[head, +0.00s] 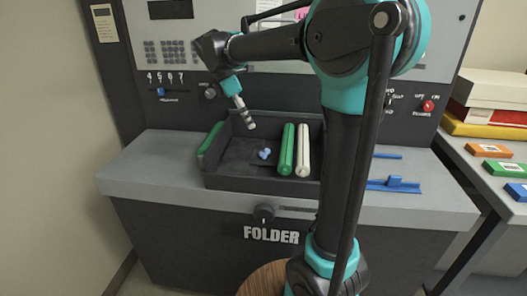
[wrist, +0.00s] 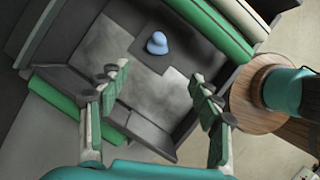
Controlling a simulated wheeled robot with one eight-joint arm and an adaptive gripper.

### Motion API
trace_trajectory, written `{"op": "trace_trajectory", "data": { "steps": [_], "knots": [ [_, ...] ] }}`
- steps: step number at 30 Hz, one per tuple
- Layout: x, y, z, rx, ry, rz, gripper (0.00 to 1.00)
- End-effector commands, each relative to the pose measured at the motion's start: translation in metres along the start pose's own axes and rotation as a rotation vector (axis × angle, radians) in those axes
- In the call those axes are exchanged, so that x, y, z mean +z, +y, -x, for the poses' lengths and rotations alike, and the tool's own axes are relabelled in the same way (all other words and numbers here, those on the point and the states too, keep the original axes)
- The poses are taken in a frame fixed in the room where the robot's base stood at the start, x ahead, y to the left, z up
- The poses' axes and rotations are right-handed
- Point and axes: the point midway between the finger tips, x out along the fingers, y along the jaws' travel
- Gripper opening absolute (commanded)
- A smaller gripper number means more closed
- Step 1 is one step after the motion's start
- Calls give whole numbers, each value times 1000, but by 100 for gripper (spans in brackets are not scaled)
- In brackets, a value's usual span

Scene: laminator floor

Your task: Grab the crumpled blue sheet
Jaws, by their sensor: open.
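The crumpled blue sheet (head: 265,153) is a small light-blue lump on the floor of the dark tray (head: 228,180) on the folder machine. In the wrist view the blue sheet (wrist: 157,43) sits on a dark square patch, beyond my fingertips and near the upper middle. My gripper (head: 243,112) hangs above the tray, up and to the left of the sheet in the head view. In the wrist view my gripper (wrist: 159,80) has its two fingers wide apart, with nothing between them. The sheet is fully in sight and apart from the fingers.
A green roller (head: 287,150) and a white roller (head: 303,150) lie along the tray's right side. A green bar (head: 210,138) runs along its left side. The control panel rises behind. A blue guide (head: 394,184) lies on the counter to the right. A round wooden top (head: 264,280) stands in front.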

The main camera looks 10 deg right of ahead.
Motion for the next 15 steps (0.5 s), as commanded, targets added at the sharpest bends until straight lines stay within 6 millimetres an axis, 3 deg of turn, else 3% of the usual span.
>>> {"op": "trace_trajectory", "data": {
  "steps": [9, 15],
  "knots": [
    [0, 0, -64, -1, 0, -3, 64],
    [0, 0, -94, -1, 0, -1, 64]
  ]
}}
